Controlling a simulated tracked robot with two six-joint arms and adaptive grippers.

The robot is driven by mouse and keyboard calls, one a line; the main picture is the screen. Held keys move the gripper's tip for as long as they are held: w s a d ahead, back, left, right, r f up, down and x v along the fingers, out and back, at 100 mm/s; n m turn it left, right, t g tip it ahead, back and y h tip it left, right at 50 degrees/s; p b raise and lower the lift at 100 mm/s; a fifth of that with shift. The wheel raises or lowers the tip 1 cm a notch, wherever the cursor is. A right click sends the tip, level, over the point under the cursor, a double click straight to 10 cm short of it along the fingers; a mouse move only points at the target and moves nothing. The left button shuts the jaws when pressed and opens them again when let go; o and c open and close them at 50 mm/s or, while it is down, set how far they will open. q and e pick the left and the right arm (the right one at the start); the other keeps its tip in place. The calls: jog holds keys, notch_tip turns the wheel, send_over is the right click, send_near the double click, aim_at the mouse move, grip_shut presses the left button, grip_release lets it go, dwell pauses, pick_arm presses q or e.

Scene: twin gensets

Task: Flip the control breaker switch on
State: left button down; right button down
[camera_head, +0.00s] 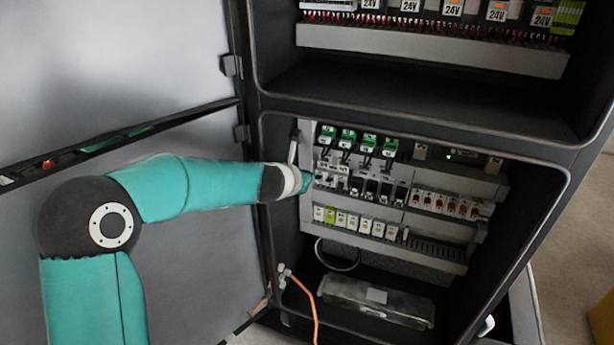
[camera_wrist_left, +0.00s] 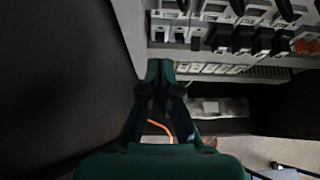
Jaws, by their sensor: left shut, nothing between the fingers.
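A row of breakers sits in the open lower cabinet: white ones (camera_head: 331,178) at the left, black-levered ones (camera_head: 378,190) in the middle and red-marked ones (camera_head: 446,204) at the right. I cannot tell which one is the control breaker, nor its lever position. My left gripper (camera_head: 306,182) is at the left end of this row, mostly hidden by its own wrist. In the left wrist view the gripper (camera_wrist_left: 160,68) is shut and empty, its tips near the lower edge of the leftmost white breakers (camera_wrist_left: 168,32). Contact cannot be told. My right gripper is out of view.
The cabinet door (camera_head: 130,90) stands open at the left, close to my arm. Green-topped modules (camera_head: 347,136) sit above the breakers and terminal blocks (camera_head: 348,220) below. An orange cable (camera_head: 304,290) hangs at the lower left. A grey box (camera_head: 375,300) lies at the bottom.

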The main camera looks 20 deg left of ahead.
pick_arm(q)
jog(key=shift+f, duration=0.1)
dwell(0.3)
jog(key=s+d+f+m+g+h, duration=0.1)
jog(key=s+d+f+m+g, duration=0.3)
jog(key=f, duration=0.6)
jog(key=s+d+f+m+g, duration=0.1)
jog(key=s+f+m, duration=0.2)
jog(key=s+f, duration=0.55)
jog(key=s+d+f+m+g+h, duration=0.1)
jog(key=s+d+f+m+g, duration=0.15)
jog(key=f, duration=0.85)
jog(key=s+d+f+m+g+h, duration=0.1)
jog(key=s+d+f+m, duration=0.1)
jog(key=s+m, duration=0.5)
jog(key=s+d+f+m+g, duration=0.1)
jog(key=s+d+f+m, duration=0.1)
jog(key=s+m, duration=0.5)
jog(key=s+d+f+m+g+h, duration=0.1)
jog(key=s+d+f+m, duration=0.1)
jog(key=s+d+m, duration=0.2)
jog(key=shift+s+d+f+m+h, duration=0.3)
jog(key=shift+s+m, duration=1.2)
jog(key=shift+m, duration=2.05)
jog(key=shift+d, duration=0.1)
